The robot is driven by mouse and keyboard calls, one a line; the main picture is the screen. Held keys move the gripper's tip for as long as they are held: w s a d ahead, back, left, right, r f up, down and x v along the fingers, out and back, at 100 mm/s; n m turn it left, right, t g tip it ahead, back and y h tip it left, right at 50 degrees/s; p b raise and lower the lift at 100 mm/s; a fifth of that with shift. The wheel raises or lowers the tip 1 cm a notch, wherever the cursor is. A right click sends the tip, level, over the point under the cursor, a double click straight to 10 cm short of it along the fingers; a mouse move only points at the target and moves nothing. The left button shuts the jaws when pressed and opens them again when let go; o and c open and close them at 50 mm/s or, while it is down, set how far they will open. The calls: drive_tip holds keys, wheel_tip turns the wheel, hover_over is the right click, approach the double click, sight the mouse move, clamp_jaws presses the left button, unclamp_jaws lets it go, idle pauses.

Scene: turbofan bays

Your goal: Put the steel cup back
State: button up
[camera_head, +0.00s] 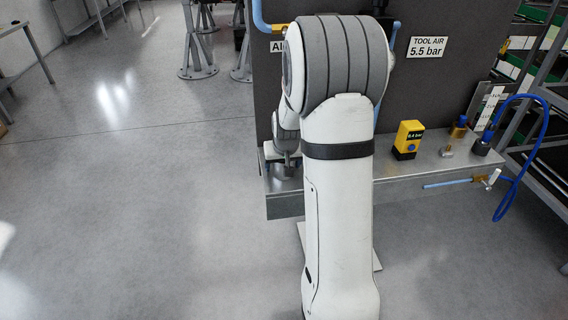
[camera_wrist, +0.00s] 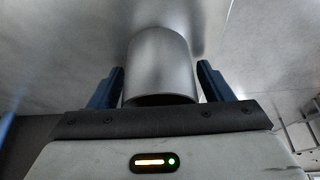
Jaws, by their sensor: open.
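The steel cup (camera_wrist: 160,58) is a plain grey cylinder in the middle of the wrist view. My gripper (camera_wrist: 160,68) is open, with one blue finger on each side of the cup. A narrow gap shows between the cup and each finger. The cup appears to stand on the grey metal shelf (camera_head: 430,167).
A dark panel (camera_head: 440,90) rises behind.

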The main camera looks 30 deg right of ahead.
drive_tip(key=shift+r, duration=0.1)
drive_tip(key=v, duration=1.2)
drive_tip(key=s+a+r+n+p, duration=0.1)
drive_tip(key=s+a+r, duration=0.1)
drive_tip(key=s+a, duration=0.5)
drive_tip(key=s+a+r+n+g+y+p, duration=0.1)
drive_tip(key=s+a, duration=0.6)
drive_tip(key=s, duration=0.8)
drive_tip(key=shift+s+a+r+n+g+p, duration=0.2)
drive_tip(key=shift+a+r+n+g+p, duration=0.15)
drive_tip(key=shift+r+n+p, duration=0.2)
